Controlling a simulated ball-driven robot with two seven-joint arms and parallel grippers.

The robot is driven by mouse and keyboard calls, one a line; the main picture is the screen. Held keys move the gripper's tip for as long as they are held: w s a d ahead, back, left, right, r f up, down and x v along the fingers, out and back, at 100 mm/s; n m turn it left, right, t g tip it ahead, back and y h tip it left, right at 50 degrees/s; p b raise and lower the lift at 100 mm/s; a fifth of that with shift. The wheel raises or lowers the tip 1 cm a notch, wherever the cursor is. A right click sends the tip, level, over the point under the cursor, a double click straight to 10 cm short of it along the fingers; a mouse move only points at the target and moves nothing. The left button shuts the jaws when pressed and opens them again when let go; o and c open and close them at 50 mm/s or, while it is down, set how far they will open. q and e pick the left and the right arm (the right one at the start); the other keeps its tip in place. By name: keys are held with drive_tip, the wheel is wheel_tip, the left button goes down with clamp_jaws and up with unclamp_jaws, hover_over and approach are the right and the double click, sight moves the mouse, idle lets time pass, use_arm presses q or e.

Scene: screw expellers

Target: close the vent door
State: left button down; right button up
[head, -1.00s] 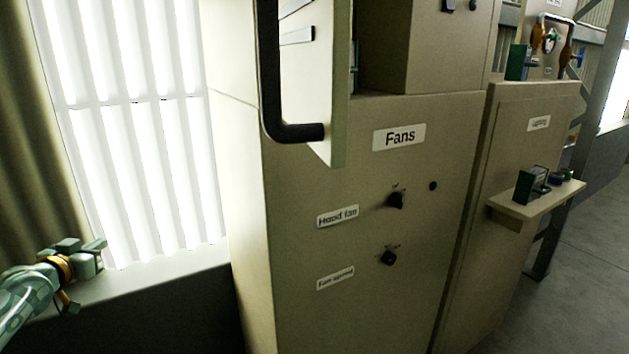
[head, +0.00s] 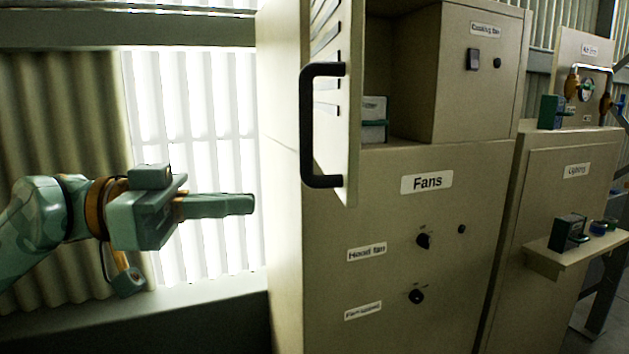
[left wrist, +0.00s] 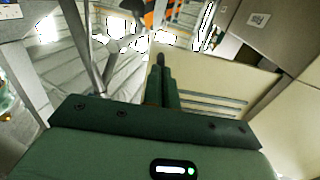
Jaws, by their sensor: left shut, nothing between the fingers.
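The vent door (head: 328,125) is a beige slotted panel that stands open, swung out from the fans cabinet (head: 400,260), with part of the compartment behind it exposed. Its black bar handle (head: 308,125) faces left in the head view. My left gripper (head: 250,204) is shut and empty, left of the handle and a little lower, apart from it in the picture. In the left wrist view my shut fingers (left wrist: 160,62) point ahead, with a pale slotted panel (left wrist: 225,78), apparently the vent door, to their right. My right gripper is not in view.
A box (head: 478,75) with a switch and knob fills the right of the compartment. A green-based item (head: 374,120) sits inside behind the door. A shelf (head: 575,250) juts from the cabinet at right. A bright corrugated wall (head: 200,110) stands behind my left arm.

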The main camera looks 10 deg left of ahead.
sight(342, 199)
use_arm(q)
drive_tip(key=p+x, duration=0.4)
drive_tip(key=x, duration=0.5)
drive_tip(key=shift+a+r, duration=0.1)
drive_tip(key=shift+d+p, duration=0.3)
drive_tip(key=shift+d, duration=0.05)
drive_tip(key=shift+w, duration=0.1)
drive_tip(key=shift+a, duration=0.1)
